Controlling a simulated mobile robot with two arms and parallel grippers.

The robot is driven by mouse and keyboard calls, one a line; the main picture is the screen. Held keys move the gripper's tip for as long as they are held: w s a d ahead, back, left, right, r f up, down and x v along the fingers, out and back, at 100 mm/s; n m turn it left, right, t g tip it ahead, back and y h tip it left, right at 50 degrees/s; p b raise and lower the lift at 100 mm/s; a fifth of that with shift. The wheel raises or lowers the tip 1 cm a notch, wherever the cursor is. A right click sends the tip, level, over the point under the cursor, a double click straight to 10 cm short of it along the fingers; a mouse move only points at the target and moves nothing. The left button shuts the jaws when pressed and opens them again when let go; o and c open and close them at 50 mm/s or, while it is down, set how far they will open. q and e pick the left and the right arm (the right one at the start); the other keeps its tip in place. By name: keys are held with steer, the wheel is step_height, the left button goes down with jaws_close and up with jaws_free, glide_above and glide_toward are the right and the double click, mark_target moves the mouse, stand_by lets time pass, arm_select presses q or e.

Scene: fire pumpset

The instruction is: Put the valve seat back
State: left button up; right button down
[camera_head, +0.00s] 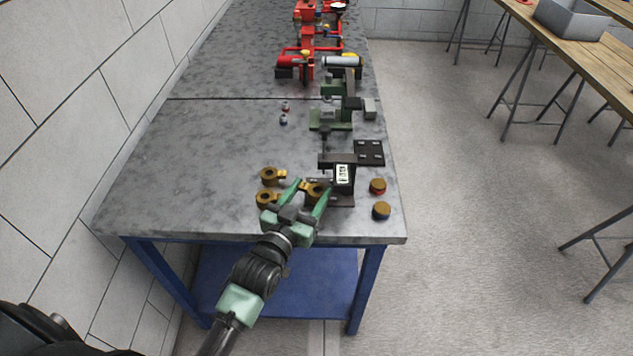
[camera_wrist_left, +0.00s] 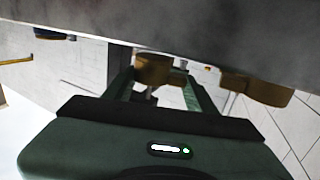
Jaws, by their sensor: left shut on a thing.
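My left gripper (camera_head: 309,195) reaches over the near end of the grey table. Its fingers are shut on a brass ring-like piece with a small tab, which looks like the valve seat (camera_head: 315,191). The held piece also shows between the fingers in the left wrist view (camera_wrist_left: 153,70). It is close to the table top; I cannot tell whether it touches. Right beside it stands a dark fixture (camera_head: 342,178) with a light label. Two similar brass pieces, a rear one (camera_head: 269,176) and a front one (camera_head: 265,198), lie left of the gripper. My right gripper is out of view.
Two brass-topped round pieces, one with a red band (camera_head: 377,187) and one with a blue band (camera_head: 381,211), stand at the right edge. A black plate (camera_head: 369,152), a green machine (camera_head: 329,115) and red pump equipment (camera_head: 307,55) stand farther back.

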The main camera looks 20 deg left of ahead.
mark_target(314, 189)
arm_select(q)
steer(key=w, duration=0.4)
steer(key=shift+w+d+r, duration=0.1)
steer(key=shift+d+r, duration=0.1)
steer(key=shift+d, duration=0.05)
steer(key=shift+f+p, duration=0.45)
steer(key=shift+p, duration=0.25)
steer(key=shift+f, duration=0.25)
steer(key=shift+s, duration=0.2)
